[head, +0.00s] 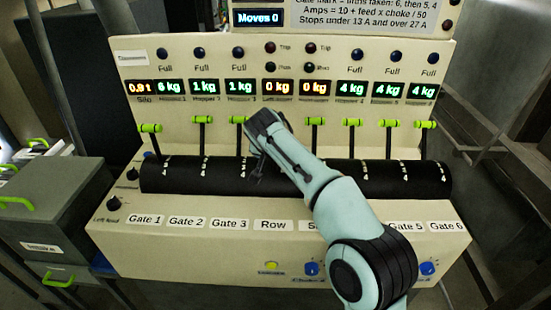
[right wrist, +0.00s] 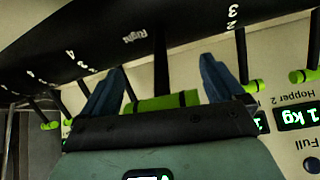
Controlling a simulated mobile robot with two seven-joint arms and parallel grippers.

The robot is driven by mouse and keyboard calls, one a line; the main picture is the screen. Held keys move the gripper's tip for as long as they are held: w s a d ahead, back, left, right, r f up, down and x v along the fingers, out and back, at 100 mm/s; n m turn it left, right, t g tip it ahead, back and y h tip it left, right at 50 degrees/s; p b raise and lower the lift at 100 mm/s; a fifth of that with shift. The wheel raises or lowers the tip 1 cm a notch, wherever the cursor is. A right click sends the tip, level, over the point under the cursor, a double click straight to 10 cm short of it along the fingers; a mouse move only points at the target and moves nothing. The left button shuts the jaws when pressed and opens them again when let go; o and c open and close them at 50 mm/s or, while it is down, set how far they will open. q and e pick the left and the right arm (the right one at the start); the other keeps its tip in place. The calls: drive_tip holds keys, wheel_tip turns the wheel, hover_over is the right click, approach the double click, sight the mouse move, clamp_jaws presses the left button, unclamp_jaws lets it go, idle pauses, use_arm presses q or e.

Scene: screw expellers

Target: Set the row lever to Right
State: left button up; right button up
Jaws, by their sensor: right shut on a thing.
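The row lever is a dark stem with a green cross handle (right wrist: 160,102), third from the right among the large levers in the right wrist view. My right gripper (right wrist: 160,88) is shut on this handle, with one blue finger at each end side of it. A "Right" label (right wrist: 142,35) shows on the black curved cover beside the stem. In the head view my right gripper (head: 266,124) covers the row lever, above the "Row" label (head: 273,225). My left gripper is not in view.
The Gate 3 lever (head: 238,120) stands close on the left of my gripper, and another green-handled lever (head: 315,121) on the right. Displays and lamps line the panel behind (head: 400,65). A grey cabinet (head: 60,200) stands at the left.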

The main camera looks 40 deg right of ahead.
drive_tip(key=shift+s+a+f, duration=0.25)
drive_tip(key=shift+s+a, duration=0.1)
drive_tip(key=shift+a, duration=0.1)
drive_tip(key=o, duration=1.1)
drive_tip(key=v, duration=1.3)
drive_tip(key=shift+s+r+p, duration=0.1)
drive_tip(key=shift+r+p, duration=0.1)
drive_tip(key=shift+p, duration=0.1)
drive_tip(key=shift+a, duration=0.1)
